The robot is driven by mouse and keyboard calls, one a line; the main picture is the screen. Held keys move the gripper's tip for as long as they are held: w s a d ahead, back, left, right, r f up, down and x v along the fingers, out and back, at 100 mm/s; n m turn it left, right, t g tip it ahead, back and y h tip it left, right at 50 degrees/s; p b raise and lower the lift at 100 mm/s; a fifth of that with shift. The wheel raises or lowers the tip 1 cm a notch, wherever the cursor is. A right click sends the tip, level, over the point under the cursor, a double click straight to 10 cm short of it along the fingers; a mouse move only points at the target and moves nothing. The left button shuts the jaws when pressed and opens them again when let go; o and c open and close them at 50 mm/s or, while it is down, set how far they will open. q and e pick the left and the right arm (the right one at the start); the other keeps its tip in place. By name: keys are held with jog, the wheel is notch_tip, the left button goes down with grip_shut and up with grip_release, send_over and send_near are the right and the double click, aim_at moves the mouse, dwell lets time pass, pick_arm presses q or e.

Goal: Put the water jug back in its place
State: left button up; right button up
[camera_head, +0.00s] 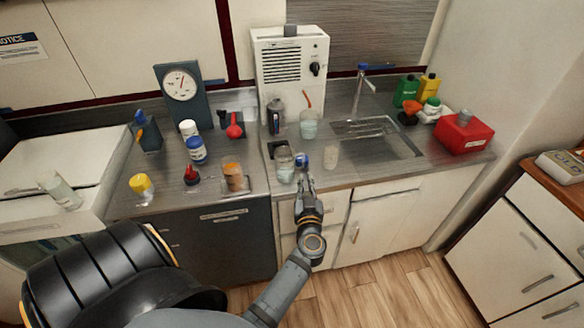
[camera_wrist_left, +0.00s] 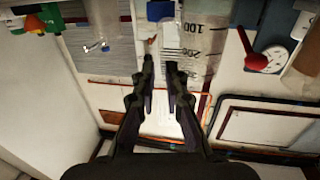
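A clear graduated vessel (camera_head: 285,166), which looks like the water jug, stands upright near the counter's front edge in the head view. It shows large with its markings in the left wrist view (camera_wrist_left: 203,40). My left gripper (camera_head: 304,178) is just right of it at the counter edge, beside a small blue-topped item (camera_head: 302,160). In the left wrist view, its fingers (camera_wrist_left: 160,68) are slightly apart with nothing visible held between them; the vessel is partly behind one finger. I cannot tell whether they touch. My right gripper is not in view.
Behind stand a dark-handled glass pot (camera_head: 276,116), a beaker (camera_head: 309,128) and a white machine (camera_head: 291,85). A clear cup (camera_head: 331,155) stands to the right, before the sink (camera_head: 392,146). Bottles and jars (camera_head: 196,150) crowd the left counter. A red box (camera_head: 463,135) is far right.

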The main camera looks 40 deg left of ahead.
aim_at(304, 157)
pick_arm(q)
jog(key=x, duration=0.4)
jog(key=shift+w+a, duration=0.25)
jog(key=shift+a, duration=0.1)
jog(key=x, duration=0.5)
jog(key=shift+r, duration=0.2)
jog(key=shift+w+a+f, duration=0.1)
jog(key=shift+w+a, duration=0.1)
jog(key=shift+w, duration=0.25)
jog(key=shift+s+d, duration=0.1)
jog(key=shift+s, duration=0.05)
grip_shut()
jog(key=shift+p, duration=0.3)
jog(key=shift+r, duration=0.7)
jog(key=shift+r+p, duration=1.85)
jog(key=shift+r, duration=2.55)
